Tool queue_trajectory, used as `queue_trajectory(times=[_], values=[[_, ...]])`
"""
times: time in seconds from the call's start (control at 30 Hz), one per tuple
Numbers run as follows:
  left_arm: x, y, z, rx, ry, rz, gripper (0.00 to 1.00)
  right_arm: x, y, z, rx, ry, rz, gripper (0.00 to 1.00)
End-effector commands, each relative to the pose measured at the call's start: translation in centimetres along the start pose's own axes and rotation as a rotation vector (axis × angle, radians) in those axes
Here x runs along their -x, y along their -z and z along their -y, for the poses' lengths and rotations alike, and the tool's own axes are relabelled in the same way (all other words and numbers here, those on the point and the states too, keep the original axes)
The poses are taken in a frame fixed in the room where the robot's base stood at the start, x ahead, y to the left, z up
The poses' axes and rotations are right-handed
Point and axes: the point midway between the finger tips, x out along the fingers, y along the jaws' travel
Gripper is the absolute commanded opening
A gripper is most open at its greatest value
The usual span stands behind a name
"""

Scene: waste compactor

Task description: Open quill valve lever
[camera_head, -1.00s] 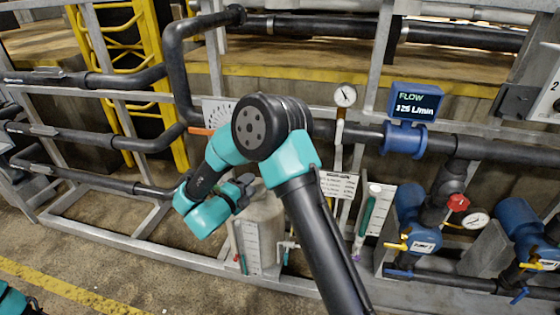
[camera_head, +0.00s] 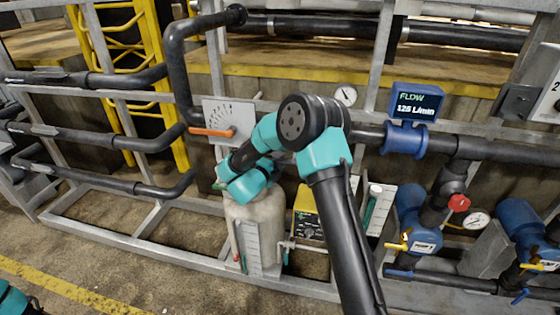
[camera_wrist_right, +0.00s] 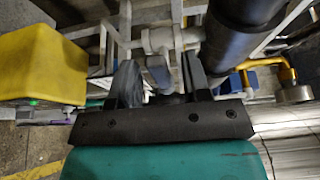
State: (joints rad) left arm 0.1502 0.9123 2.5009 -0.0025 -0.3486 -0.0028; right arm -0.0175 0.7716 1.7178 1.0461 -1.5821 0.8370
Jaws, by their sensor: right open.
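An orange lever (camera_head: 211,132) lies level across a white dial plate (camera_head: 228,118) on the pipe frame, left of my right arm. No label tells me whether it is the quill valve lever. My right gripper (camera_wrist_right: 160,78) is open in the wrist view, one dark finger on each side. A blue-grey bar-like part (camera_wrist_right: 158,72) shows between the fingers, below a pale pipe fitting (camera_wrist_right: 160,40). I cannot tell whether it is a lever or whether the fingers touch it. In the head view my wrist is above the white tank, and its fingertips are hard to make out.
A yellow box (camera_head: 307,212) stands right of the white tank (camera_head: 258,222); it also fills the left of the wrist view (camera_wrist_right: 40,65). A blue flow meter (camera_head: 405,138) and blue pumps (camera_head: 418,215) are at the right.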

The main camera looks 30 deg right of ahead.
Motion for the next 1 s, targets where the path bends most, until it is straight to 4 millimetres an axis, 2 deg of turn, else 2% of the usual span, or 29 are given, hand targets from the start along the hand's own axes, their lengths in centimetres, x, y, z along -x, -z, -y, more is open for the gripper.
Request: queue_trajectory(times=[0.13,0.43,0.87,1.0], values=[[0.0,0.0,0.0,0.0,0.0,0.0,0.43,-0.94,-0.01,0.03,-0.001,0.001,0.0,0.44],[0.0,0.0,0.0,0.0,0.0,0.0,0.43,-1.06,-0.01,0.02,0.0,0.001,0.001,0.43],[0.0,0.0,0.0,0.0,0.0,0.0,0.43,-1.03,-0.01,0.01,0.0,0.0,0.001,0.01],[0.0,0.0,0.0,0.0,0.0,0.0,0.43,-1.02,-0.01,0.01,0.0,0.0,0.001,0.0]])
